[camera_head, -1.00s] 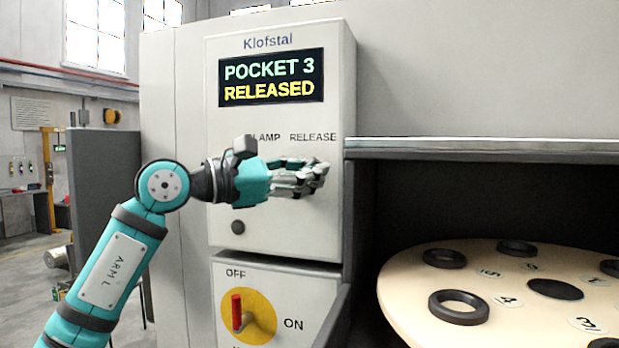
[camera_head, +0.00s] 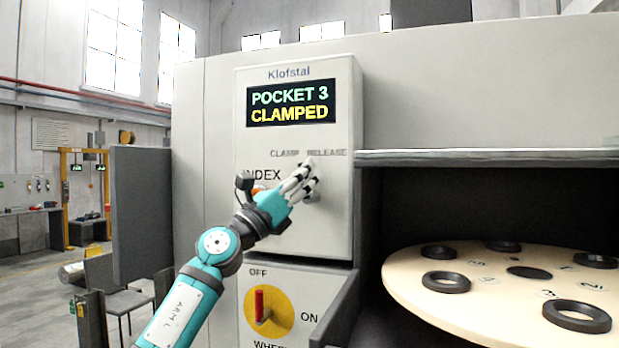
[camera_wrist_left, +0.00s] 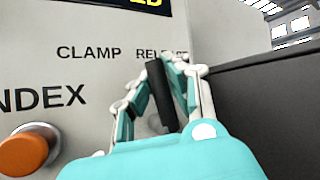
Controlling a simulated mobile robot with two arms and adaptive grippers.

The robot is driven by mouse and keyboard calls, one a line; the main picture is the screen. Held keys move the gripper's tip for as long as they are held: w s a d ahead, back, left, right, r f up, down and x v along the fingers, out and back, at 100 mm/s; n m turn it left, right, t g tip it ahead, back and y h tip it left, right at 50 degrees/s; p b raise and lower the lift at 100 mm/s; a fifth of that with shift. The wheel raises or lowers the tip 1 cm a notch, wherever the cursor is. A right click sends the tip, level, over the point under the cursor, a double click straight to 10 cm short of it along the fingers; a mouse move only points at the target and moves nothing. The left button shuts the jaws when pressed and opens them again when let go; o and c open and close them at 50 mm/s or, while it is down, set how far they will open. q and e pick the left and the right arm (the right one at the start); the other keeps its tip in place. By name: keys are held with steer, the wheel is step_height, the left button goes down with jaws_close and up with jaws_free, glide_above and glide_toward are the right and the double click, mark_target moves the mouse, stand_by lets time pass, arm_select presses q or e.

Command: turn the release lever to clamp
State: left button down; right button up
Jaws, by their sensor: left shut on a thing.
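The control panel (camera_head: 338,220) stands ahead, with its display (camera_head: 291,102) reading "POCKET 3 CLAMPED". The words CLAMP and RELEASE are printed below the display. My left gripper (camera_head: 302,180) is at the panel just under these words, its fingers tilted up. In the left wrist view the gripper (camera_wrist_left: 163,92) is shut on a dark lever (camera_wrist_left: 161,93), which stands between its two fingers, with its top near the word RELEASE. In the head view my fingers hide most of the lever. My right gripper is not in view.
An orange INDEX button (camera_wrist_left: 23,150) is left of my left gripper. Below is a red OFF/ON switch (camera_head: 260,306) on a yellow disc. A round table (camera_head: 440,262) with black rings lies right, under a shelf edge (camera_head: 490,157).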

arm_select(q)
steer(key=shift+w+a+f+n+t+y+p, duration=0.15)
steer(key=shift+a+f+n+t+y+p, duration=0.2)
steer(key=shift+n+t+y, duration=1.65)
steer(key=shift+w+a+f+n+t+y, duration=0.1)
steer(key=shift+a+n+t+y, duration=0.8)
steer(key=shift+n, duration=1.95)
steer(key=shift+w+d+f+n+t+y+p, duration=0.2)
steer(key=shift+n+t+y, duration=0.9)
steer(key=shift+n+y, duration=1.1)
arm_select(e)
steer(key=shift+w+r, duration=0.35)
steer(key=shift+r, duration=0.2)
arm_select(q)
steer(key=shift+a+f+n, duration=0.1)
steer(key=shift+f+n, duration=0.05)
steer(key=shift+n, duration=0.4)
steer(key=c, duration=1.2)
jaws_free()
steer(key=shift+a, duration=0.1)
steer(key=shift+c, duration=0.2)
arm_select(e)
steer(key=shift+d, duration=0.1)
arm_select(q)
steer(key=v, duration=1.2)
